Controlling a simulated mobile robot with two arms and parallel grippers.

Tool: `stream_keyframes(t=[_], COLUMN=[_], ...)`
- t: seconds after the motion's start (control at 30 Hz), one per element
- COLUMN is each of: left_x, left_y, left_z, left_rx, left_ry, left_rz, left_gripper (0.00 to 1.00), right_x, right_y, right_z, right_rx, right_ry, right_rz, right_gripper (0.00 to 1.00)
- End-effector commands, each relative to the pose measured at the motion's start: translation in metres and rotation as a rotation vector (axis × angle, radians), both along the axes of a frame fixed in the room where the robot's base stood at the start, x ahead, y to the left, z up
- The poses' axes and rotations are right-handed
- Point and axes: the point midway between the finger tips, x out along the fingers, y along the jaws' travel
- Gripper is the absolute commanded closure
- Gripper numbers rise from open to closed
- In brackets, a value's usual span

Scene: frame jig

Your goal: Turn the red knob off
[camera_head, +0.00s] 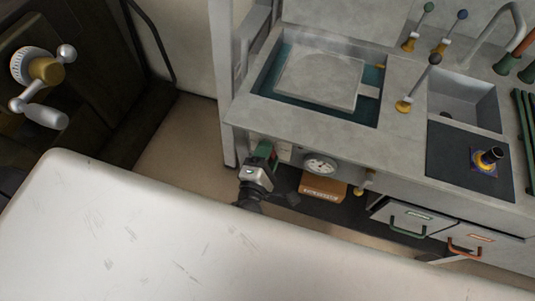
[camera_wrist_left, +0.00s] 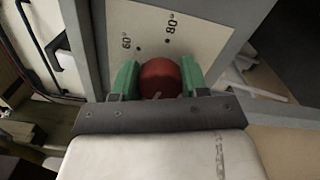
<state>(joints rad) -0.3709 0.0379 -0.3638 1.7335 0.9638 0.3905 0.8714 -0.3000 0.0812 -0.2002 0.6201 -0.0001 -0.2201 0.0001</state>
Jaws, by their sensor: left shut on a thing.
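The red knob (camera_wrist_left: 160,79) shows in the left wrist view on a pale panel (camera_wrist_left: 190,22) with the marks 60° and 80°. My left gripper (camera_wrist_left: 158,82) has its two green fingers on either side of the knob and is shut on it. In the head view my left gripper (camera_head: 262,158) is at the front of the grey counter, left of a round gauge. The knob is hidden there behind the gripper. My right gripper is in neither view.
The grey counter (camera_head: 400,128) holds a recessed basin with a plate, upright levers and a sink (camera_head: 465,100). A round gauge (camera_head: 320,164) and drawers with green (camera_head: 408,226) and orange (camera_head: 465,248) handles are on its front. A crank (camera_head: 42,75) is at the far left.

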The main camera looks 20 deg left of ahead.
Motion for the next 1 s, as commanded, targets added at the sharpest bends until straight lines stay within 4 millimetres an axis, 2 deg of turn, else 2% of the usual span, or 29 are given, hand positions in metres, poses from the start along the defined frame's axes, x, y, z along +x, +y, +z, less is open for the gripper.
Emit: stream_keyframes(t=[0.4, 0.97, 1.0], left_x=[-0.0009, -0.001, -0.001], left_y=[0.0, -0.0002, -0.0002], left_z=[-0.0018, -0.0015, -0.0015], left_rx=[-0.186, -0.213, -0.213], left_ry=[0.011, 0.012, 0.012], left_rz=[-0.001, -0.001, -0.001], left_gripper=[0.8, 0.8, 0.5], right_x=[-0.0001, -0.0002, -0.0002], right_y=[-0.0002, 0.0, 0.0], right_z=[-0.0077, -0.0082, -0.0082], right_rx=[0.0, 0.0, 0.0], right_ry=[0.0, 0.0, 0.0], right_rz=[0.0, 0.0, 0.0], right_gripper=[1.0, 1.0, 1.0])
